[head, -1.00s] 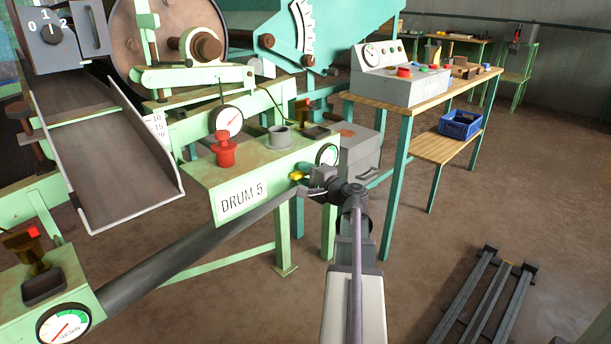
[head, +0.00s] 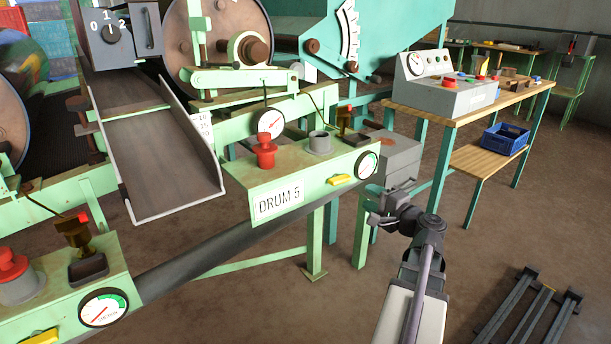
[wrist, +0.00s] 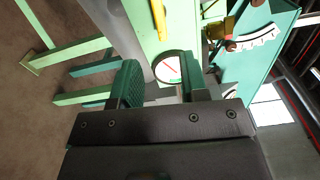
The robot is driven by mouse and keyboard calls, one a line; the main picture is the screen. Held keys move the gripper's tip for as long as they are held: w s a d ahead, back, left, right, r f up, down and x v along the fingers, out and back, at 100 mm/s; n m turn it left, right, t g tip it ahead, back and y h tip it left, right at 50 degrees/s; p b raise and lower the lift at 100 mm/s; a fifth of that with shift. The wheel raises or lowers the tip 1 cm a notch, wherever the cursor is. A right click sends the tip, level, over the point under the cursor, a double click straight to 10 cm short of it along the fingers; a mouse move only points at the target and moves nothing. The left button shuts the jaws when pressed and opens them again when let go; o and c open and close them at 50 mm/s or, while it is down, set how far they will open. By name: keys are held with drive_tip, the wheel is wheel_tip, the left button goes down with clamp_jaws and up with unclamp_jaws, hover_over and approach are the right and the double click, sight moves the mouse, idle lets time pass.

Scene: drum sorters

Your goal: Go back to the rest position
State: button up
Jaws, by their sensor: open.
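My gripper (head: 376,206) is open and empty in the head view, beyond the end of my arm. It is in the air, just right of and below the DRUM 5 panel (head: 292,193), clear of it. In the wrist view my gripper (wrist: 160,85) shows two dark green fingers apart with nothing held between them. The panel's gauge (wrist: 168,69) appears beyond the gap. A yellow handle (head: 340,180) lies on the panel's front face, left of the gripper; part of it is also at the top of the wrist view (wrist: 158,18).
The panel carries a red knob (head: 264,150), a grey socket (head: 320,142) and a gauge (head: 367,166). A metal chute (head: 160,165) stands left. A rail frame (head: 528,305) lies on open floor.

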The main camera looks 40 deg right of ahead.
drive_tip(key=w+a+f+n+g+y, duration=0.1)
drive_tip(key=a+f+n+g+y, duration=0.1)
drive_tip(key=a+f+n+g, duration=0.5)
drive_tip(key=w+a+f+n+g+y, duration=0.15)
drive_tip(key=a+f+n+g, duration=0.25)
drive_tip(key=a+f+g, duration=0.65)
drive_tip(key=w+a+r+n+h, duration=0.2)
drive_tip(key=a+n, duration=0.6)
drive_tip(key=a, duration=1.7)
wheel_tip(320, 180, up, 37)
drive_tip(key=p, duration=3.8)
drive_tip(key=shift+s+a+h+p, duration=0.15)
drive_tip(key=shift+a+h+p, duration=0.2)
drive_tip(key=shift+h, duration=0.1)
